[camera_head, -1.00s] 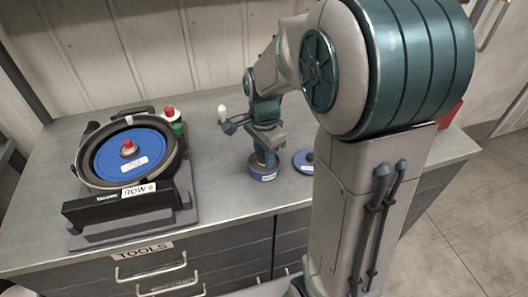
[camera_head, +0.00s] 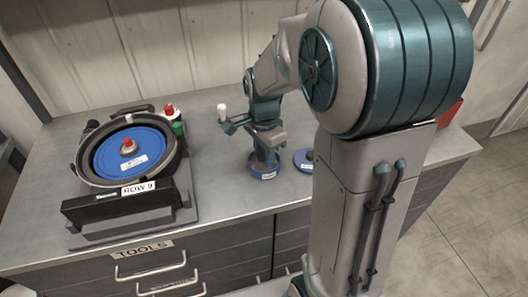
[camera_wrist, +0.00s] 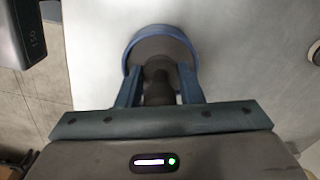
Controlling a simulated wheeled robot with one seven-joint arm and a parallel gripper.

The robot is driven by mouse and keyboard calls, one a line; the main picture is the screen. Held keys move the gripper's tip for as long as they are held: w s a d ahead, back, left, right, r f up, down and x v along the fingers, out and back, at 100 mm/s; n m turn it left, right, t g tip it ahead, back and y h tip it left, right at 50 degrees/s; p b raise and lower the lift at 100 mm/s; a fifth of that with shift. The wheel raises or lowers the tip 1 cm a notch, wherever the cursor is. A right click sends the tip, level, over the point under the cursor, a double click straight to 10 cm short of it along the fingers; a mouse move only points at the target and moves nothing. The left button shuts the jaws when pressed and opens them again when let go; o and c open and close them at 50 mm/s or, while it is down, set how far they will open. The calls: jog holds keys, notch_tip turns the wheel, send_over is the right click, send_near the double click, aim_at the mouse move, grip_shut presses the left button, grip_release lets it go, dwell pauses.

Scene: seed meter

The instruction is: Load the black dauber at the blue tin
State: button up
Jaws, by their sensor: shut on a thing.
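The blue tin (camera_head: 263,174) stands on the grey bench top, under my gripper. In the wrist view its round blue rim (camera_wrist: 128,50) surrounds a dark inside. My gripper (camera_wrist: 159,98) is shut on the black dauber (camera_wrist: 158,82), a dark upright handle between the two fingers. The dauber's lower end is at the tin's opening; its tip is hidden, so I cannot tell how deep it sits. In the head view my gripper (camera_head: 265,158) is directly above the tin and hides most of the dauber.
A seed meter with a blue disc (camera_head: 108,158) and a ROW 9 plate stands on the left. Red-capped (camera_head: 169,109) and green-capped (camera_head: 178,127) items stand by it. Another blue round thing (camera_head: 303,160) is just right of the tin, partly hidden by my arm. Bench between meter and tin is clear.

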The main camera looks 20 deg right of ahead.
dwell(0.4)
jog(key=shift+r+p, duration=2.85)
jog(key=shift+r, duration=0.65)
jog(key=shift+f, duration=0.1)
